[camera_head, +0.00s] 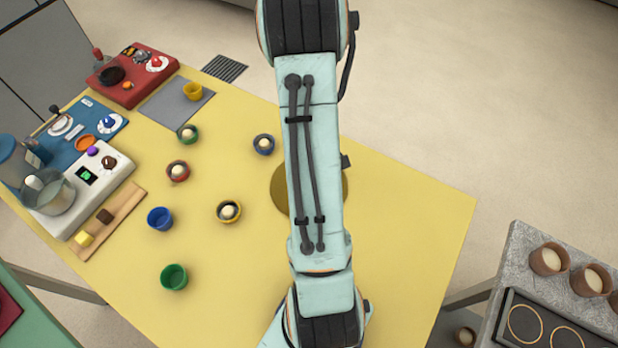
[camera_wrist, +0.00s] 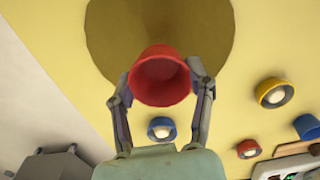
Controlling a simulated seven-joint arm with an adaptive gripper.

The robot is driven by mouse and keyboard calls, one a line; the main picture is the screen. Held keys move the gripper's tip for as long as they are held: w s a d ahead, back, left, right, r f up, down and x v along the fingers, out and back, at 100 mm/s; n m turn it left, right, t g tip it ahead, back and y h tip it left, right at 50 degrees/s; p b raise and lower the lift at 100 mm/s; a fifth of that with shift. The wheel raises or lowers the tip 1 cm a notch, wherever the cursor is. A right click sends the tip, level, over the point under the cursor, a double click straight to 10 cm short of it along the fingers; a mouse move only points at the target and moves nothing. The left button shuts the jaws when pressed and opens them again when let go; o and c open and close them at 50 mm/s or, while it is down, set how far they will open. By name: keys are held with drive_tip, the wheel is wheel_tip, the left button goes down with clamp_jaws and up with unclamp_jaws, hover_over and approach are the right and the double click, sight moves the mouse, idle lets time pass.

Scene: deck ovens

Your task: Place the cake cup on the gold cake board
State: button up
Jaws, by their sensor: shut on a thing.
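My gripper (camera_wrist: 161,82) shows in the wrist view, with its two fingers shut on a red cup (camera_wrist: 160,90), one on each side. The cup is empty, with its open mouth towards the wrist camera. The round gold cake board (camera_wrist: 205,35) lies on the yellow table behind the cup in the wrist view, and the cup overlaps its lower edge there. I cannot tell how high the cup is above the board. In the head view my arm covers the middle of the gold board (camera_head: 280,190), and the gripper and the held cup are hidden.
On the yellow table (camera_head: 400,220) stand an empty blue cup (camera_head: 160,218), an empty green cup (camera_head: 174,277) and several filled cups, including a blue one (camera_head: 263,144). A yellow cup (camera_head: 193,91) is on a grey mat. The table right of the board is clear.

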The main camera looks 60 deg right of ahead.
drive_tip(key=shift+f, duration=2.2)
drive_tip(key=shift+f, duration=0.1)
drive_tip(key=o, duration=0.9)
wheel_tip(320, 180, up, 12)
drive_tip(key=w+a+r, duration=0.2)
drive_tip(key=a+r, duration=0.2)
drive_tip(key=a, duration=0.3)
drive_tip(key=w+a+r, duration=0.2)
drive_tip(key=a+r, duration=0.2)
drive_tip(key=a, duration=0.4)
drive_tip(key=shift+n+y, duration=0.4)
drive_tip(key=shift+n, duration=0.2)
drive_tip(key=s+a+r, duration=0.1)
drive_tip(key=s+a, duration=0.2)
drive_tip(key=a, duration=0.1)
drive_tip(key=s+a+r, duration=0.1)
drive_tip(key=s+a, duration=0.2)
drive_tip(key=a, duration=0.1)
drive_tip(key=s+a+r, duration=0.1)
drive_tip(key=s+a, duration=0.2)
drive_tip(key=a, duration=0.2)
drive_tip(key=shift+s+a, duration=0.1)
drive_tip(key=shift+s, duration=0.05)
